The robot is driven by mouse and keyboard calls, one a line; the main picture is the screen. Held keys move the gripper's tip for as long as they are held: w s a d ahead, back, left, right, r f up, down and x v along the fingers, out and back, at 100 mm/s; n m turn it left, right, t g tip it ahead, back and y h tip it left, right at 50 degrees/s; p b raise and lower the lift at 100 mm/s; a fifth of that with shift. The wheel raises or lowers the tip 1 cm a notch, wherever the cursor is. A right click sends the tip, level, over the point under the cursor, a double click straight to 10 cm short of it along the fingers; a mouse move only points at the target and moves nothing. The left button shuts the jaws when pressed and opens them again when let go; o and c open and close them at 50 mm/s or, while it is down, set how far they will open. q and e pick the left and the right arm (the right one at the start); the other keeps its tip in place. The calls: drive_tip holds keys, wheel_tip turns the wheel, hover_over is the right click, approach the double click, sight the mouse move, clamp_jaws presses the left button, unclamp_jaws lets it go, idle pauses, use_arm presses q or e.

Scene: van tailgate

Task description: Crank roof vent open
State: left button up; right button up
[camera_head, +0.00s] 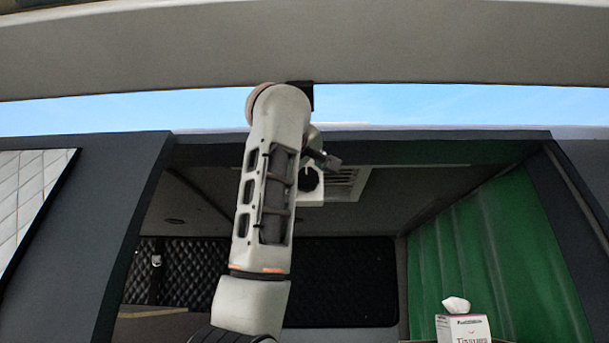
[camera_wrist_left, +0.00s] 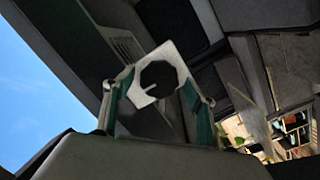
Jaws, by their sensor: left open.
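The roof vent (camera_head: 346,184) is a pale louvred panel in the dark van ceiling, partly hidden behind my left arm. Its crank (camera_head: 308,181) shows as a dark knob on a white plate. In the left wrist view the black, many-sided crank knob (camera_wrist_left: 159,77) has a small pale mark and sits on the white plate (camera_wrist_left: 172,52). My left gripper (camera_head: 322,158) is up at the vent, largely hidden by its own arm. In the wrist view its green-padded fingers stand open on both sides of the knob; I cannot tell whether they touch it. My right gripper is out of view.
The raised tailgate (camera_head: 420,45) spans the top, above the van's roof edge (camera_head: 440,142). A green curtain (camera_head: 500,250) hangs at the right. A tissue box (camera_head: 463,328) stands at lower right. A dark quilted panel (camera_head: 345,280) lines the back.

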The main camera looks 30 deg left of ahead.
use_arm(q)
drive_tip(key=c, duration=1)
drive_tip(key=shift+c, duration=0.5)
